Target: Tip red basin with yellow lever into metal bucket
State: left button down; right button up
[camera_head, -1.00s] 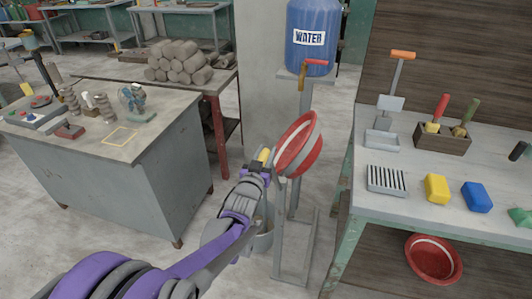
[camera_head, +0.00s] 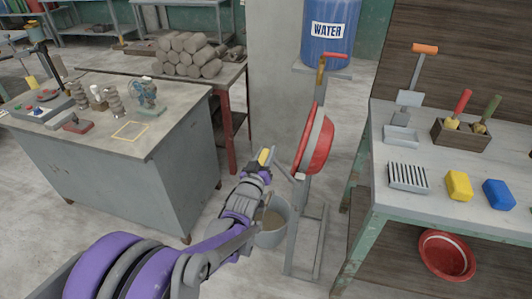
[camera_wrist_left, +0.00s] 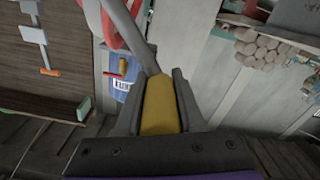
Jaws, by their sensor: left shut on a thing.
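The red basin (camera_head: 318,145) with a grey band hangs on a grey stand, tilted steeply onto its side with its opening toward the left. My left gripper (camera_head: 262,163) is shut on the yellow lever (camera_head: 264,156), just left of the basin. In the left wrist view the yellow lever grip (camera_wrist_left: 160,106) lies between both fingers, and its grey bar runs up toward the basin (camera_wrist_left: 122,22). The metal bucket (camera_head: 271,236) stands on the floor below the basin and left of the stand, partly hidden by my left arm. Something brownish shows inside it. My right gripper is not in view.
A blue water barrel (camera_head: 329,32) with a tap stands behind the basin. A workbench (camera_head: 400,226) with tools and coloured blocks is at right, a second red basin (camera_head: 447,256) beneath it. A grey table (camera_head: 110,120) is at left.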

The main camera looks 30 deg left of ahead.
pick_arm(q)
jog(key=c, duration=0.5)
grip_release()
jog(key=shift+d, duration=0.1)
jog(key=v, duration=1.1)
jog(key=shift+p, duration=0.35)
jog(key=shift+f, duration=0.1)
dwell(1.7)
jog(key=s+d+f+m+g+h, duration=0.25)
jog(key=s+d+f+g, duration=0.3)
jog(key=s, duration=0.45)
jog(key=s+d+f+m+g+h, duration=0.2)
jog(key=s+d+f+m+g, duration=0.4)
jog(key=s, duration=0.5)
jog(key=r+p, duration=0.4)
jog(key=r+n+p, duration=0.1)
jog(key=r+p, duration=0.3)
jog(key=r, duration=0.1)
jog(key=w+d+r+n+p, duration=0.1)
jog(key=r+p, duration=0.3)
jog(key=r, duration=0.1)
jog(key=shift+w+d+g, duration=0.1)
jog(key=shift+w+g, duration=0.05)
jog(key=shift+g, duration=0.1)
